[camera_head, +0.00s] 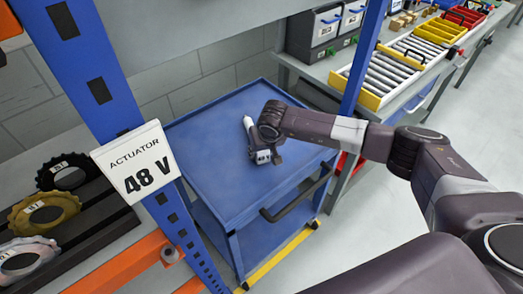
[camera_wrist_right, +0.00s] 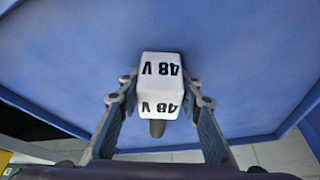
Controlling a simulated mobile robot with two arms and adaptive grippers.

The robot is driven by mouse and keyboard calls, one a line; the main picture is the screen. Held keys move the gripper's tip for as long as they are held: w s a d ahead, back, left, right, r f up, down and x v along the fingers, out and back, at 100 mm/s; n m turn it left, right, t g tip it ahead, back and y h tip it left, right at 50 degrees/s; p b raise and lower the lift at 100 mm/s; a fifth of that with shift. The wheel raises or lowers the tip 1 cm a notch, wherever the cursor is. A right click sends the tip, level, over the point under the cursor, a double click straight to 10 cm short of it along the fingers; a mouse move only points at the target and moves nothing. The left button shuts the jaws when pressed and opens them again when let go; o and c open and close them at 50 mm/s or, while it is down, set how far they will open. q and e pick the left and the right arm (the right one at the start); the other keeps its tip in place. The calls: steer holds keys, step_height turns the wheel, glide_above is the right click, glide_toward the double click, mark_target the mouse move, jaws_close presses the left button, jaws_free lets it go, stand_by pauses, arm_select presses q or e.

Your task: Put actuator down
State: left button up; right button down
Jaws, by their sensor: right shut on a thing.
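The actuator (camera_head: 249,127) is a small pale part with a white block marked "48 V". It is over the blue top of the cart (camera_head: 205,180) in the head view; I cannot tell whether it touches the surface. My right gripper (camera_head: 264,150) is at it, partly hidden by my own wrist. In the right wrist view the white block of the actuator (camera_wrist_right: 160,85) sits between the two fingers of the right gripper (camera_wrist_right: 160,98), which are shut on it. My left gripper is not in view.
The cart top is otherwise clear, with a dark handle (camera_head: 297,195) at its front right edge. A blue rack post (camera_head: 95,75) with an "ACTUATOR 48 V" sign (camera_head: 136,162) stands at left, beside several ring parts. A roller bench (camera_head: 385,75) stands behind right.

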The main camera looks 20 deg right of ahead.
steer(key=shift+w+r, duration=0.15)
steer(key=shift+r, duration=0.05)
steer(key=shift+f, duration=0.15)
steer(key=c, duration=1.4)
jaws_free()
steer(key=shift+s, duration=0.2)
steer(key=shift+f, duration=0.1)
steer(key=shift+r, duration=0.25)
steer(key=shift+s+r, duration=0.15)
steer(key=shift+r, duration=0.2)
steer(key=b+v, duration=0.2)
steer(key=v, duration=0.9)
steer(key=shift+b, duration=0.4)
